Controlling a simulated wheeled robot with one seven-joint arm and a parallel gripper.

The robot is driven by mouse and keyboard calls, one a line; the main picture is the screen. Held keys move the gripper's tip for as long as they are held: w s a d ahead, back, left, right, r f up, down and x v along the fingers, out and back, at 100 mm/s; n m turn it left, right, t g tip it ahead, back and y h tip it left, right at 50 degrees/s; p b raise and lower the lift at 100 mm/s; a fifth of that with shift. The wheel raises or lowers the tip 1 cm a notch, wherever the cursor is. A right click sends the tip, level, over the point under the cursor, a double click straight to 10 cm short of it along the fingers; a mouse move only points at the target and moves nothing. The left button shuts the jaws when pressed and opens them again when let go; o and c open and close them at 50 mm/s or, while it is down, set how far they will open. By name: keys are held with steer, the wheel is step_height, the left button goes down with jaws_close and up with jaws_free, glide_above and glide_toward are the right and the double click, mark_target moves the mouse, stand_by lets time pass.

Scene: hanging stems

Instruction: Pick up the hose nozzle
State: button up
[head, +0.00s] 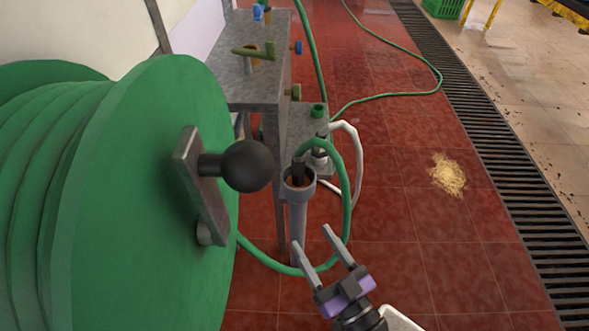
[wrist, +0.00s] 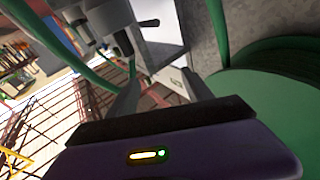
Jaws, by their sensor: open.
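The hose nozzle (head: 298,172) appears as a dark piece standing in the mouth of a grey tube holder (head: 298,216). Its lower part is hidden inside the holder. A green hose (head: 347,190) arches from its top and loops down to the right. My gripper (head: 313,236) is open and empty, in front of and below the nozzle in the head view, with its fingers pointing up and left. In the wrist view my fingers (wrist: 160,85) show apart, with grey and dark parts beyond them; I cannot tell which is the nozzle.
A large green hose reel (head: 150,230) with a black crank knob (head: 248,166) fills the left, close to the holder. A grey metal stand (head: 250,85) with coloured valves is behind. A white hose (head: 356,165) hangs beside the green one.

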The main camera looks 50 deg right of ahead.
mark_target(296, 173)
steer(key=w+d+f+m+g+h+p, duration=0.1)
steer(key=w+d+m+g+h+p, duration=0.1)
steer(key=w, duration=0.3)
steer(key=w+d+m+g+h+p, duration=0.2)
steer(key=w+d+m+g+h, duration=0.1)
steer(key=w+d+g+h, duration=0.1)
steer(key=w+d+f+m+g+h+p, duration=0.1)
steer(key=w+d+m+g+h+p, duration=0.1)
steer(key=w, duration=0.4)
steer(key=shift+d+f+m+g+h, duration=0.15)
steer(key=shift+d+m+g+h, duration=0.25)
steer(key=shift+d+g, duration=0.3)
steer(key=shift+d+f+m+g+h, duration=0.15)
steer(key=shift+d+m+g+h, duration=0.15)
steer(key=shift+d+g+h, duration=0.3)
steer(key=shift+w+d+f+g+p, duration=0.15)
steer(key=shift+w+d+g+p, duration=0.2)
steer(key=shift+g, duration=0.25)
steer(key=shift+b+x, duration=0.45)
steer(key=shift+x, duration=3.35)
jaws_close()
